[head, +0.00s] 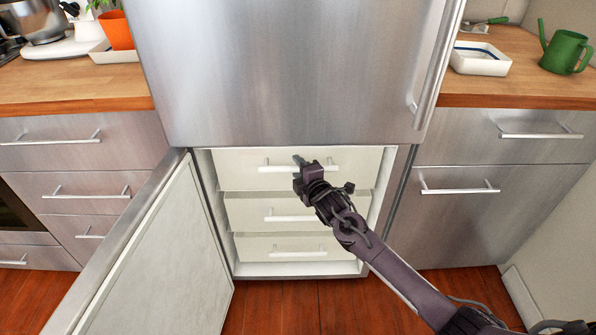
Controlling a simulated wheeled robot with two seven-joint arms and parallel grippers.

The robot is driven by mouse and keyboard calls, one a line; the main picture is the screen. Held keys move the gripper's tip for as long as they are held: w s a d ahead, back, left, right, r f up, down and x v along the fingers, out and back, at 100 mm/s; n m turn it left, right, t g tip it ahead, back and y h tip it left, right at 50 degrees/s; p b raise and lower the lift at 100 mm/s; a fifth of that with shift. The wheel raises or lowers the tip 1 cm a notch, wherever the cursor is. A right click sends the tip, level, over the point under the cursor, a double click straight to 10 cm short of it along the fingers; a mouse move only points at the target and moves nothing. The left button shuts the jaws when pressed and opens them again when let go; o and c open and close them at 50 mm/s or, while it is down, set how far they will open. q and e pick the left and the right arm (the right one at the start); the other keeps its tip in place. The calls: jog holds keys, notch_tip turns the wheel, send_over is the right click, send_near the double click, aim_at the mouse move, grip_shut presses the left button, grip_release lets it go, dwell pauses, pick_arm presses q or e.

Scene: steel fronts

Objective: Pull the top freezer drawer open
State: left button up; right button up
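The top freezer drawer (230,178) is a pale front with a white bar handle (268,168), in the middle of the head view. It sits inside the freezer compartment and looks pushed in. My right gripper (299,162) is at the handle's middle, its tips over or just in front of the bar. Its own body hides that part of the handle, so I cannot tell whether the fingers are open or shut on it. My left gripper is out of view.
The lower freezer door (150,255) stands open to the left. Two more drawers, a middle one (245,215) and a bottom one (260,250), lie below. The steel upper door (280,75) is shut above. Wooden floor (290,310) in front is clear.

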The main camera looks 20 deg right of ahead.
jog(key=shift+w, duration=0.2)
grip_shut()
jog(key=shift+f, duration=0.15)
